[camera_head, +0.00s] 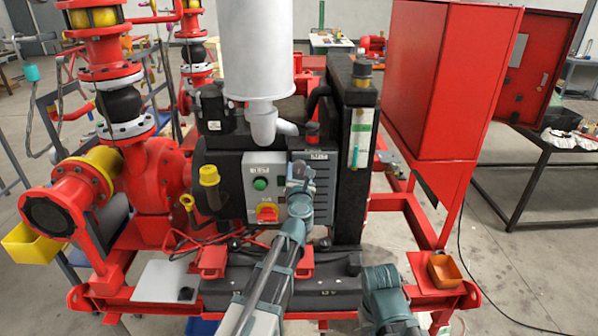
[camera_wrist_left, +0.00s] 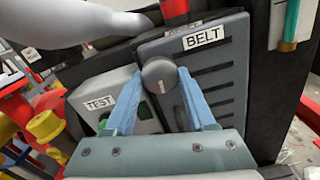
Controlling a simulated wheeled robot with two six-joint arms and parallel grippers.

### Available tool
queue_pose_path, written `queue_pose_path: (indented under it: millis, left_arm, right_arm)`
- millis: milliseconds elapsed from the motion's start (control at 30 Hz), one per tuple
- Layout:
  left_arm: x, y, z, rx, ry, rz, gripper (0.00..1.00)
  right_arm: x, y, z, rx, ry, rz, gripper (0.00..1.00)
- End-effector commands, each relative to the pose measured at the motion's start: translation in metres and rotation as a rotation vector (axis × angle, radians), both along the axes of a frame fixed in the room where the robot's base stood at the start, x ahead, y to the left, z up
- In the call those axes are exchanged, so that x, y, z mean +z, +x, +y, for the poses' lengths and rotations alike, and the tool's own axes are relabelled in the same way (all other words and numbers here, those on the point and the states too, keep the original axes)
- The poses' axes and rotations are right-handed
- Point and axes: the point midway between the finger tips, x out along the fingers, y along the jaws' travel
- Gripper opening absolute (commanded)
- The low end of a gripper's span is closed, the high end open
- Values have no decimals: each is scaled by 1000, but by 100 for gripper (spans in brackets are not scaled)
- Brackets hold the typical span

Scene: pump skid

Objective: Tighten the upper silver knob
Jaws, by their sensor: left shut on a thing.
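The upper silver knob (camera_wrist_left: 159,77) is a round grey cap with a slot mark, on the cover edge by the BELT label in the left wrist view. My left gripper (camera_wrist_left: 161,73) has its two blue fingers on either side of it and is shut on it. No lower knob can be made out; my left arm covers part of the cover.
A grey control box (camera_head: 262,166) with a green button (camera_head: 260,184) and a red-yellow switch (camera_head: 267,213) sits just left of the left gripper. A white cylinder (camera_head: 258,50) stands above. A black radiator (camera_head: 354,190) and red cabinet (camera_head: 440,80) stand to the right.

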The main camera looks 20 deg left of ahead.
Motion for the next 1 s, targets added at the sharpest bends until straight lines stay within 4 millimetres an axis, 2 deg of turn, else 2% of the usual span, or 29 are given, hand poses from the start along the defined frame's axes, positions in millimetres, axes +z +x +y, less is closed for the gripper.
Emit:
queue_pose_path:
  millis: [167, 200, 333, 367, 767, 1000]
  left_arm:
    - [-1, 0, 0, 1, -1, 0, 0]
    - [-1, 0, 0, 1, -1, 0, 59]
    - [0, 0, 0, 0, 0, 0, 82]
    - [0, 0, 0, 0, 0, 0, 86]
    - [0, -3, 1, 0, 1, 0, 86]
    - [0, -24, 5, -2, 1, 1, 86]
  right_arm:
    - [0, 0, 0, 0, 0, 0, 0]
    - [0, 0, 0, 0, 0, 0, 0]
    - [0, 0, 0, 0, 0, 0, 0]
    - [0, 0, 0, 0, 0, 0, 0]
    - [0, 0, 0, 0, 0, 0, 0]
    - [0, 0, 0, 0, 0, 0, 0]
